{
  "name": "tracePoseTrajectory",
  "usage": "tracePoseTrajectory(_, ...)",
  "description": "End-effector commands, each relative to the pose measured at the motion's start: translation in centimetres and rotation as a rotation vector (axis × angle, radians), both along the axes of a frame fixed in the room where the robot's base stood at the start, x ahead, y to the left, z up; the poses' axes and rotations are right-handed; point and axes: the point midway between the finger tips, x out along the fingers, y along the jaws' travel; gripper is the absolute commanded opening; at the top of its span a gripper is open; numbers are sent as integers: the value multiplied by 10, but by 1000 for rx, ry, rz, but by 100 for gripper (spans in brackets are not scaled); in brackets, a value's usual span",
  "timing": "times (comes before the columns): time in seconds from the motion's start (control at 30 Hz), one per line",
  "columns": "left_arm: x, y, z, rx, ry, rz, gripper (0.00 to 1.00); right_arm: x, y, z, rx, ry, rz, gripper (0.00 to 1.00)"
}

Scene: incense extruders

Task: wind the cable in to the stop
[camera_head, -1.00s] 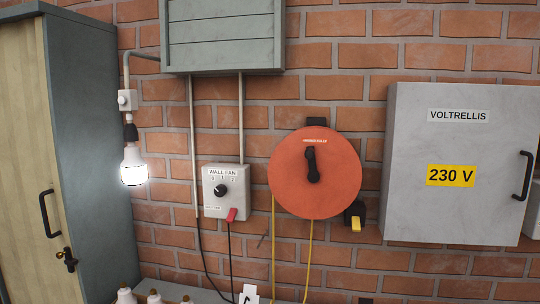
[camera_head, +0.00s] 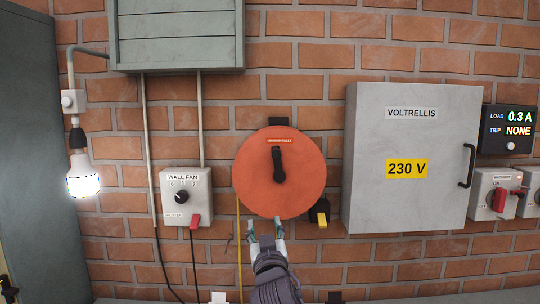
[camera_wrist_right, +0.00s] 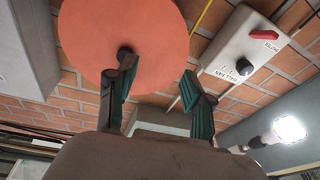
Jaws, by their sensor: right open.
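The orange-red round cable reel (camera_head: 300,180) hangs on the brick wall, with a black crank (camera_head: 278,165) on its face. A yellow cable (camera_head: 239,245) runs down from its left side. My right gripper (camera_head: 266,228) is open and empty, with its fingertips at the reel's lower edge, below the crank. In the right wrist view the reel (camera_wrist_right: 95,35) is close beyond the open fingers (camera_wrist_right: 158,85). One finger overlaps the crank there; I cannot tell whether it touches. A yellow cable stretch (camera_wrist_right: 201,17) shows beside the reel. My left gripper is not in view.
A wall fan switch box (camera_head: 186,200) is left of the reel, with a lit bulb (camera_head: 83,178) farther left. A black holder with a yellow piece (camera_head: 322,217) sits at the reel's lower right. A grey 230 V cabinet (camera_head: 410,215) and a load display (camera_head: 511,128) are to the right.

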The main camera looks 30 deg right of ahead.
Motion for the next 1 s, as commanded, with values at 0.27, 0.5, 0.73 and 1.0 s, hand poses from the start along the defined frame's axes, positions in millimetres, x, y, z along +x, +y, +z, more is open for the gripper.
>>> tracePoseTrajectory(0.27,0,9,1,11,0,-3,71,-40,-19,104,1,-234,-74,52)
tracePoseTrajectory(0.5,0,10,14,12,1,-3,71,-16,-35,120,0,-234,-78,52)
tracePoseTrajectory(0.73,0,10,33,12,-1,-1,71,23,-59,139,2,-233,-77,52)
tracePoseTrajectory(1.0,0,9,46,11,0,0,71,58,-79,153,2,-234,-74,52)
